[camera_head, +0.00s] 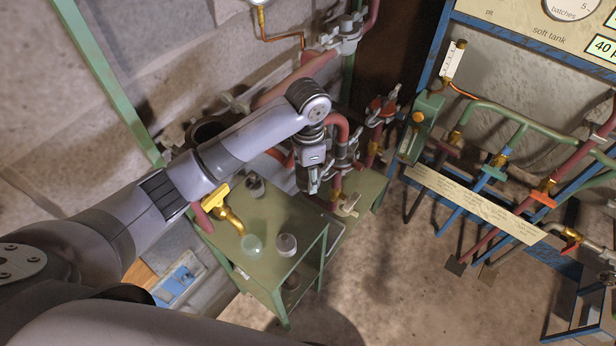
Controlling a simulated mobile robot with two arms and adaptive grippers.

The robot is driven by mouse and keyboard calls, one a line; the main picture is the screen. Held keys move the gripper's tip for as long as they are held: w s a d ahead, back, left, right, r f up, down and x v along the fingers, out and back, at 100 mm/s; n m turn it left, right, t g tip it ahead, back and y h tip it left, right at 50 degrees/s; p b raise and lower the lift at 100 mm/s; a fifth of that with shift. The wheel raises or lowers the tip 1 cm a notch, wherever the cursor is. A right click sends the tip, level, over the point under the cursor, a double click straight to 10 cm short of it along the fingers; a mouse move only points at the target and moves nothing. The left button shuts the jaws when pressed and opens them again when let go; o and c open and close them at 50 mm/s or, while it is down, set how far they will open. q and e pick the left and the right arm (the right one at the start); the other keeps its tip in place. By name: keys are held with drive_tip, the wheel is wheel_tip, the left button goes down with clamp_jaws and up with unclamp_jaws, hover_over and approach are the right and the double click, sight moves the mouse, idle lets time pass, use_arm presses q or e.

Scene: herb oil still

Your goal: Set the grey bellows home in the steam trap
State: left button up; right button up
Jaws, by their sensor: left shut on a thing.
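My left arm reaches in from the left, and my left gripper (309,186) points down at the pipework by the green bench. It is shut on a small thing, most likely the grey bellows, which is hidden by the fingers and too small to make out. Grey metal fittings (346,154) on the red pipe stand just right of the gripper. I cannot tell for sure which fitting is the steam trap, or whether the held thing touches it. My right gripper is not in view.
The green bench (268,270) carries a brass tap (229,217), a pale green glass vessel (252,245), a grey-white jar (286,245) and a dark grey part (255,186). Red pipes crowd the gripper. A blue frame with a pipe manifold (490,172) stands right; bare floor lies between.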

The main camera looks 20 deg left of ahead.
use_arm(q)
drive_tip(key=shift+r, duration=2.45)
